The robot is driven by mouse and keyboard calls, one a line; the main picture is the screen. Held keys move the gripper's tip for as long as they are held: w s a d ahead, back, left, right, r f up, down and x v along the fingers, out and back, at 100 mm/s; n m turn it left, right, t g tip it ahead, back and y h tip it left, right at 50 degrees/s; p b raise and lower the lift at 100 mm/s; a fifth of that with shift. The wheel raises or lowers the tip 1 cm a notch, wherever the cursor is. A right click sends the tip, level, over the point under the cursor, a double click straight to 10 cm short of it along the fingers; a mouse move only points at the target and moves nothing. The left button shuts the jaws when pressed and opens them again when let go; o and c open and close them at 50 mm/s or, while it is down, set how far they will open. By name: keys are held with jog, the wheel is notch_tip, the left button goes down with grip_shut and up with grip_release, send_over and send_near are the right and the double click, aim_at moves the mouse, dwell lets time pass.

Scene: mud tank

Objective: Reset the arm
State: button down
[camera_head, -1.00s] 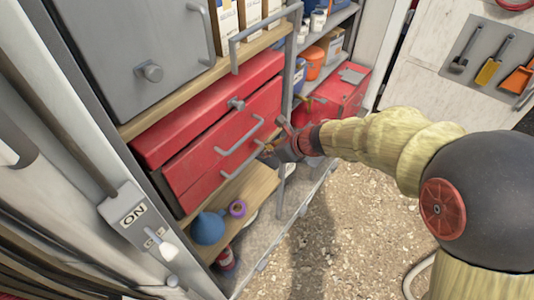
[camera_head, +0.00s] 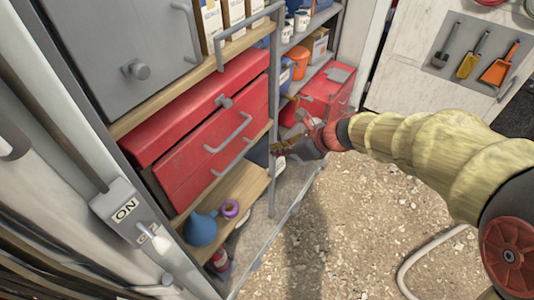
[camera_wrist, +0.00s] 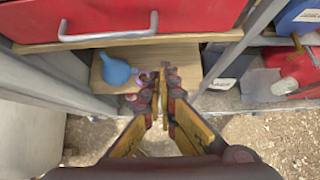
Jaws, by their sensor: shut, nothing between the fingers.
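My gripper (camera_head: 281,152) is at the end of my arm, in front of the red tool chest (camera_head: 205,150) and to its right in the head view. In the wrist view my gripper (camera_wrist: 163,78) has its fingers close together with nothing between them. Behind the fingertips is a wooden shelf (camera_wrist: 112,62) below the chest. My arm, in a pale yellow sleeve, stretches in from the right over gravel.
A blue bulb-shaped thing (camera_head: 200,228) and a purple ring (camera_head: 230,208) sit on the low shelf. Metal handles (camera_head: 228,132) stick out from the chest. A red box (camera_head: 328,92) is on the right shelves. The gravel floor (camera_head: 345,225) is mostly clear, with a pale hose (camera_head: 425,262).

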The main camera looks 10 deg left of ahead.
jog(key=shift+v, duration=1.15)
jog(key=shift+s, duration=0.1)
jog(key=s+d+f+n+t+h+b, duration=0.1)
jog(key=s+d+f+n+h+b, duration=0.3)
jog(key=s+d+f+n+b, duration=0.4)
jog(key=s+d+f+n+t+h+b, duration=0.1)
jog(key=s+d+f+n+h+b, duration=0.3)
jog(key=s+d+f+n+b, duration=0.5)
jog(key=s+d+n+b, duration=0.5)
jog(key=d+b, duration=0.3)
jog(key=shift+s+d+f+b, duration=0.2)
jog(key=shift+s+d+b, duration=0.1)
jog(key=shift+b, duration=0.05)
